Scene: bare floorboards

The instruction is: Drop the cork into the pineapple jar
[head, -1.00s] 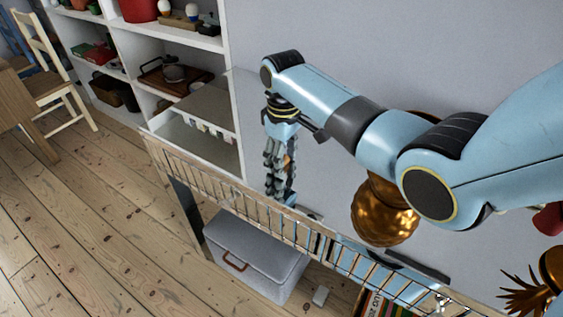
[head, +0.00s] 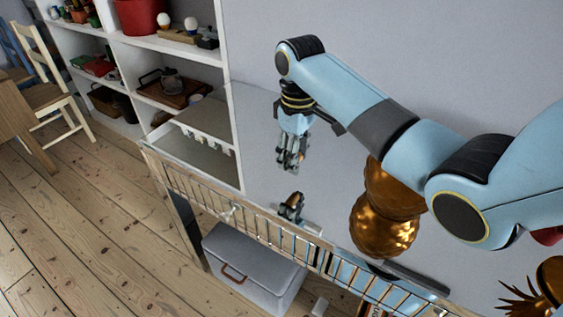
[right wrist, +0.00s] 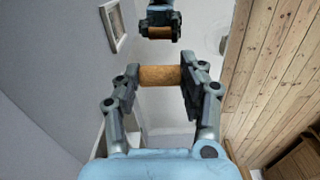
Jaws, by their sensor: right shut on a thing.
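My right gripper (head: 291,163) hangs fingers down over the grey, mirror-like top (head: 268,182), clear of it. It is shut on the cork (right wrist: 162,76), a brown cylinder lying crosswise between its fingertips in the right wrist view. A reflection of the fingers and cork shows in the top. The gold, bulbous pineapple jar (head: 400,200) is to the right of the gripper, under my right forearm. The forearm hides its upper part and mouth, and a lumpy gold shape below it looks like its reflection. My left gripper is not in view.
A railing (head: 225,212) runs along the near edge of the top. A gold piece with spiky leaves (head: 522,300) is at the lower right. A dark slab (head: 410,277) lies near the railing. White shelves (head: 235,130) stand at left. A grey box (head: 250,262) is below.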

